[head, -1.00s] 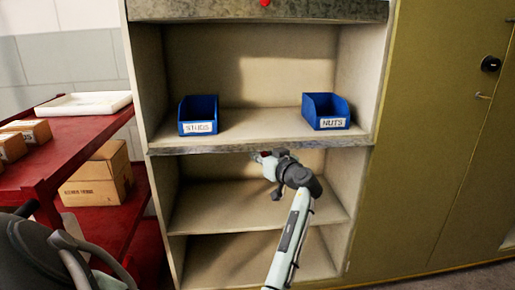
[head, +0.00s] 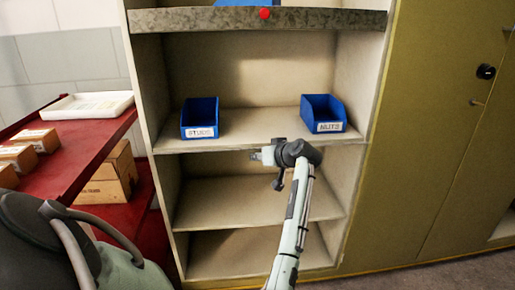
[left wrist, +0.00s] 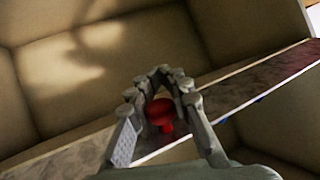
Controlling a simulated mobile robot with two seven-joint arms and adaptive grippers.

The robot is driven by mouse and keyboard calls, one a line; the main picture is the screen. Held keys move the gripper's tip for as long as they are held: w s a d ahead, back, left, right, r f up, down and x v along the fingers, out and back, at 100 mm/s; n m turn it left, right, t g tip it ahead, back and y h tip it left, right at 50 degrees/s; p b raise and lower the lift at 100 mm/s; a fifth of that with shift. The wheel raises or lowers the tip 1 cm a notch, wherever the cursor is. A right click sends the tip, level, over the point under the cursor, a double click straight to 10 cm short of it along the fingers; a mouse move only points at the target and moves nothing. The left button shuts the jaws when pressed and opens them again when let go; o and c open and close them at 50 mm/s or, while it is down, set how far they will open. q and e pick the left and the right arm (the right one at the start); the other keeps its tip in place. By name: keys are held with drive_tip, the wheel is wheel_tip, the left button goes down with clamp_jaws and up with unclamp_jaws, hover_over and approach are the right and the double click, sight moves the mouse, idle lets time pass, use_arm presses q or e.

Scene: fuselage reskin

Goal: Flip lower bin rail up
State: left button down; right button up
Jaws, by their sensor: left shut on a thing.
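The lower bin rail is a grey marbled strip (left wrist: 255,86) that runs diagonally across the left wrist view. A red knob (left wrist: 160,112) on it sits between my left gripper's fingers. My left gripper (left wrist: 165,75) is shut on the knob. In the head view my left gripper (head: 258,156) is just below the front edge of the middle shelf (head: 225,147). There the knob is hidden and the rail is hard to make out; only a thin edge shows. My right gripper is not in view.
Blue bins marked studs (head: 200,118) and nuts (head: 323,113) stand on the middle shelf. An upper grey rail (head: 200,19) with a red knob (head: 265,14) is above. A red cart (head: 75,160) is at left, olive cabinets (head: 430,130) at right. The lower shelves look empty.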

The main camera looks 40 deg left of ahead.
use_arm(q)
drive_tip(key=m+g+h, duration=0.1)
drive_tip(key=g+h, duration=0.1)
drive_tip(key=h, duration=0.1)
drive_tip(key=d+r+g+h, duration=0.1)
drive_tip(key=g+h, duration=0.1)
drive_tip(key=h, duration=0.1)
drive_tip(key=s+r+m+g+h, duration=0.1)
drive_tip(key=g+h, duration=0.2)
drive_tip(key=shift+d+r+m+h+p, duration=0.15)
drive_tip(key=shift+r+m+h+p, duration=0.05)
drive_tip(key=shift+m+h+p, duration=0.15)
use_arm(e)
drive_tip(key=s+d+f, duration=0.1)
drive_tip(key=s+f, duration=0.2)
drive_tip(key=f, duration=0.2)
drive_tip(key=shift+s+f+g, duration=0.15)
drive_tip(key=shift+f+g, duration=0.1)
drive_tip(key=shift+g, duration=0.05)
use_arm(q)
drive_tip(key=c, duration=1.5)
unclamp_jaws()
drive_tip(key=shift+o, duration=0.2)
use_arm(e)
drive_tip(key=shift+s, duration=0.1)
